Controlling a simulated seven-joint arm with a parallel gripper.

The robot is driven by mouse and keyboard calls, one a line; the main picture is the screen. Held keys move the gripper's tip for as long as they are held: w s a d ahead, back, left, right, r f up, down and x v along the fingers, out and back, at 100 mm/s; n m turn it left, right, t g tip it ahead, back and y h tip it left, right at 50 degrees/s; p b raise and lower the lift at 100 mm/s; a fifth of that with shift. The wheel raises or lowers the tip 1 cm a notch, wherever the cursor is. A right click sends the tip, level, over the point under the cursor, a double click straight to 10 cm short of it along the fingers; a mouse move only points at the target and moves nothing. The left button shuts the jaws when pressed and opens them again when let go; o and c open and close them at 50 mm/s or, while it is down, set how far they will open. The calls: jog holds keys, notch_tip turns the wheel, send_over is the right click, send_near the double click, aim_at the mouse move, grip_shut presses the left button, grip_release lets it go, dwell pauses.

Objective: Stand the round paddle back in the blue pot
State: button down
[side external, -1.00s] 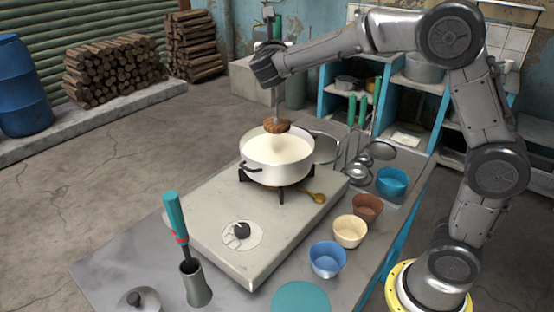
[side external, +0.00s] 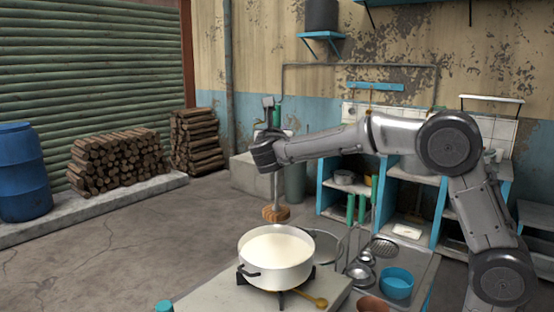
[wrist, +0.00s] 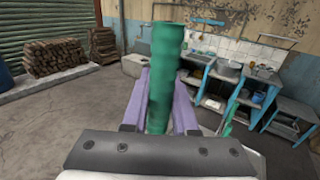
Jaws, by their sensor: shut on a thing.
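My gripper (side external: 272,160) is shut on the green handle (wrist: 165,75) of the round paddle; the wrist view shows the handle between the two purple fingers. The paddle hangs upright, with its brown ribbed round head (side external: 276,214) at the bottom of a metal shaft. The head is just above the white pot (side external: 275,272) of milk, toward its far side, and appears clear of the milk. A bright blue pot (side external: 397,287) stands to the right on the counter, apart from the paddle.
The white pot sits on a burner with a wooden spoon (side external: 314,300) beside it. Ladles and strainers (side external: 384,248) with green handles stand between the white pot and blue pot. Blue shelving (side external: 330,198) is behind. The air left of the paddle is free.

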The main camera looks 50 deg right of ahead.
notch_tip(320, 180, up, 7)
jog(key=s+d+m+g+h, duration=0.1)
jog(key=s+d+m+g, duration=0.5)
jog(key=s+d, duration=0.75)
jog(key=s+d+m+g+h, duration=0.25)
jog(key=s+d+g, duration=0.45)
jog(key=s+d, duration=0.7)
notch_tip(320, 180, down, 33)
jog(key=s+a, duration=0.2)
jog(key=shift+s+a+r+y, duration=0.2)
jog(key=shift+s+a+y, duration=0.1)
jog(key=shift+y, duration=0.15)
jog(key=shift+m, duration=0.25)
jog(key=c, duration=0.6)
grip_release()
jog(key=shift+f, duration=0.1)
